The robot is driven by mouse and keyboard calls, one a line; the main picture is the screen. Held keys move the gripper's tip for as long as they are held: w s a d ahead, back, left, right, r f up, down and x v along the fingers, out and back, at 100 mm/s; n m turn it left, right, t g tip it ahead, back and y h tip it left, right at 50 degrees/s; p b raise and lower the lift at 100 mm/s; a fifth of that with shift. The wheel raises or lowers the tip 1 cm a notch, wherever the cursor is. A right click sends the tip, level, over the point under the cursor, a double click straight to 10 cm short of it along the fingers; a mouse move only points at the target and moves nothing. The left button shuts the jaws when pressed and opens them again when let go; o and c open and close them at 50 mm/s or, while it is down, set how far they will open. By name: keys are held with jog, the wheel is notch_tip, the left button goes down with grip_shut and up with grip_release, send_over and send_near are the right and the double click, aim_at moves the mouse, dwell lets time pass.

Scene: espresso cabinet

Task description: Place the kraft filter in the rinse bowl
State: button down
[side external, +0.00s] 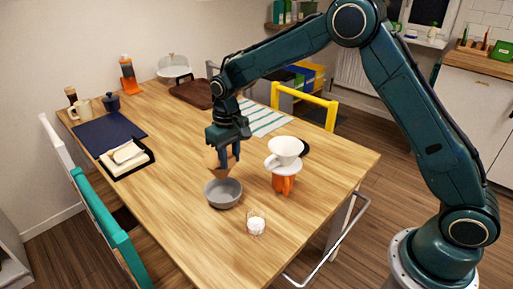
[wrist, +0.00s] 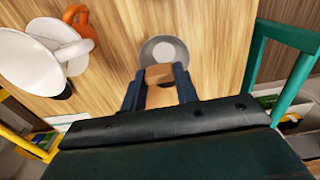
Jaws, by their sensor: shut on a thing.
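The kraft filter (side external: 212,161) is a brown paper piece held between the fingers of my gripper (side external: 228,158). The filter also shows in the wrist view (wrist: 160,95), where my gripper's two dark fingers (wrist: 160,88) are shut on it from both sides. The rinse bowl (side external: 223,194) is a small grey round bowl on the wooden table. The filter hangs above the bowl in the side view, apart from the table. In the wrist view the bowl (wrist: 164,44) shows just beyond the fingertips, partly hidden by the filter.
A white dripper (side external: 284,150) on an orange stand (side external: 284,184) is right of the bowl. A small glass with white contents (side external: 256,224) stands in front. A dark tray with cloths (side external: 127,156) lies left. The wooden table (side external: 175,190) is clear left of the bowl.

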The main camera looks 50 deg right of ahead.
notch_tip(320, 180, down, 6)
jog(key=shift+r, duration=0.1)
jog(key=shift+f, duration=2.2)
jog(key=shift+f, duration=0.1)
jog(key=c, duration=1.1)
grip_release()
jog(key=shift+o, duration=0.2)
notch_tip(320, 180, up, 12)
jog(key=shift+r, duration=0.1)
